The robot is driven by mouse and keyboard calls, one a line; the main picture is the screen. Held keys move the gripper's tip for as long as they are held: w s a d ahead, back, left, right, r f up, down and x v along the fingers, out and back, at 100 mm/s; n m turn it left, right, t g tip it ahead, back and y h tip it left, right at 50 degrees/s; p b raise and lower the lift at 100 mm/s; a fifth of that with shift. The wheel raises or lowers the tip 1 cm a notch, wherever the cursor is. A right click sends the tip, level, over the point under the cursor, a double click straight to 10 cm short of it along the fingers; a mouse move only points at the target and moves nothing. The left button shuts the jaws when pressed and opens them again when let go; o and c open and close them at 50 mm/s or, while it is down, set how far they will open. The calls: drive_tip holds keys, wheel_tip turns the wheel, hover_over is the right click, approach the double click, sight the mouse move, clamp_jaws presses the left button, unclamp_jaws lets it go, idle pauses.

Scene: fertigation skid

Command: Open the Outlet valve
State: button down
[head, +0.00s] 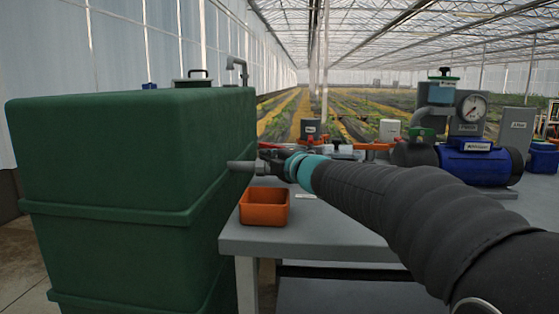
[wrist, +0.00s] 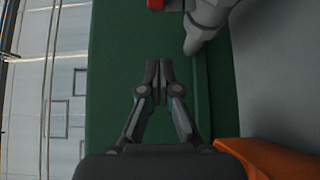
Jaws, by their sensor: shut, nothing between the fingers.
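A grey pipe stub (head: 240,166) comes out of the side of the green tank (head: 120,160) in the head view. A small red handle-like piece (head: 270,145) shows just above and behind my gripper (head: 266,156). In the wrist view, a grey pipe fitting (wrist: 205,22) is at the top, with a red piece (wrist: 155,4) beside it at the edge. I cannot read an Outlet label, and my gripper hides part of the fitting in the head view. My gripper, also in the wrist view (wrist: 160,68), is shut and empty, in front of the green tank wall and apart from the red piece.
An orange bin (head: 264,206) stands on the grey bench (head: 300,240) just below my gripper; it also shows in the wrist view (wrist: 265,160). Farther right are more orange-red levers (head: 374,147), a blue pump (head: 480,165) and a gauge (head: 473,108).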

sight(275, 148)
drive_tip(key=w, duration=0.1)
drive_tip(key=w+d, duration=0.2)
drive_tip(key=w, duration=0.1)
drive_tip(key=shift+p, duration=0.3)
drive_tip(key=shift+w+d+r+p, duration=0.1)
drive_tip(key=shift+w+d+p, duration=0.2)
drive_tip(key=shift+d+p, duration=0.3)
